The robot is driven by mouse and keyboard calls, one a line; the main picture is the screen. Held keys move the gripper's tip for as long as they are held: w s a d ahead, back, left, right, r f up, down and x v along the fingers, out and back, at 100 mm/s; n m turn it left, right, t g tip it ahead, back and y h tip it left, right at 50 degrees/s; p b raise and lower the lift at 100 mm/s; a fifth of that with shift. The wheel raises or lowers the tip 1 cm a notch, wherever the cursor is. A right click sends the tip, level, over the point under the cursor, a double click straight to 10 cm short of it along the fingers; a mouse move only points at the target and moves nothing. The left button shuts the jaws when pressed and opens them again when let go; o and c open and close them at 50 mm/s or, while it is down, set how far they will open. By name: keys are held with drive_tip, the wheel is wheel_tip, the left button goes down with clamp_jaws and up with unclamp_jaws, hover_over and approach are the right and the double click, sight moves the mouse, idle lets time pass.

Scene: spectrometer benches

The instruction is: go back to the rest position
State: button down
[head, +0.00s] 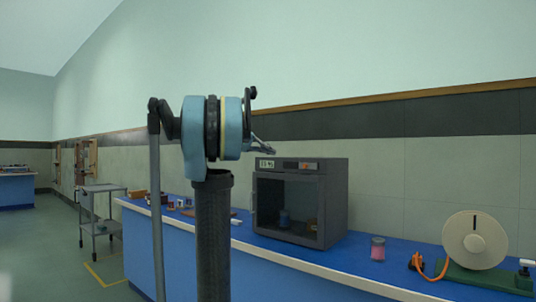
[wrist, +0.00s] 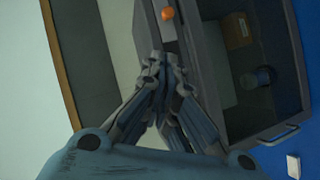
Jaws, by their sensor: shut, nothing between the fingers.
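My gripper (wrist: 171,60) is in the wrist view with its fingertips together and nothing between them. In the head view its fingers (head: 265,147) show partly behind my blue arm joint, in front of the upper left of the grey oven-like cabinet. The grey cabinet (head: 327,165) stands on the blue bench, with a display and an orange mark on its top panel. Its glass door looks closed. Inside sit a blue container and a yellow-brown box (wrist: 237,30). I cannot tell whether the fingers touch the cabinet.
The blue bench (head: 340,276) also holds a pink-topped jar (head: 378,248), a cream disc (head: 475,240) on a green base with an orange cable, and several small items left of the cabinet. A grey trolley (head: 100,212) stands left on open green floor.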

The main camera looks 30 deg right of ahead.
drive_tip(key=s+a+f+n+t+y, duration=0.15)
drive_tip(key=s+a+f+y, duration=0.35)
drive_tip(key=s+a+f, duration=0.7)
drive_tip(key=s+a+f+n+t+y, duration=0.15)
drive_tip(key=s+a+f+y, duration=0.3)
drive_tip(key=a+f, duration=1.35)
drive_tip(key=s+a+f+n+t+y, duration=0.1)
drive_tip(key=s+a+f+n+y, duration=0.55)
drive_tip(key=f, duration=1.55)
drive_tip(key=m+g+h, duration=0.5)
drive_tip(key=m+h, duration=0.3)
drive_tip(key=h, duration=1)
approach(301, 165)
drive_tip(key=x, duration=0.5)
drive_tip(key=shift+d, duration=0.1)
drive_tip(key=shift+s+d+f, duration=0.15)
drive_tip(key=shift+s+d, duration=0.1)
drive_tip(key=shift+s, duration=0.2)
drive_tip(key=shift+s, duration=0.1)
